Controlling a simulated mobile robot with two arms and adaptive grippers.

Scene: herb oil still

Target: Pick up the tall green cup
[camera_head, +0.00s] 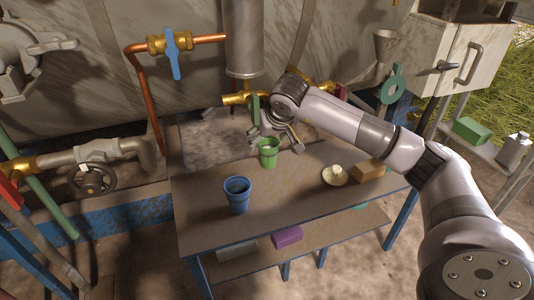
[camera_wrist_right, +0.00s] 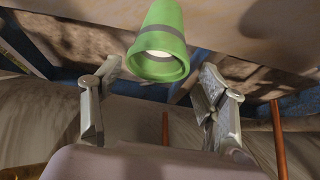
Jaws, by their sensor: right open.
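The tall green cup (camera_head: 268,154) stands upright on the brown table (camera_head: 205,188), near its back edge. My right gripper (camera_head: 275,138) is open just behind and above the cup, with its fingers spread toward the cup's two sides. In the right wrist view the green cup (camera_wrist_right: 158,42) appears inverted, with its rim toward the gripper and a dark band below the rim. The open fingers of the right gripper (camera_wrist_right: 160,70) stand left and right of the cup, with gaps on both sides. My left gripper is not in view.
A blue cup (camera_head: 237,196) stands at the table's front left. A saucer with a pale piece (camera_head: 335,176) and a brown block (camera_head: 368,170) sit to the right. Pipes and a brass valve (camera_head: 238,98) lie close behind the table. The table's front middle is clear.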

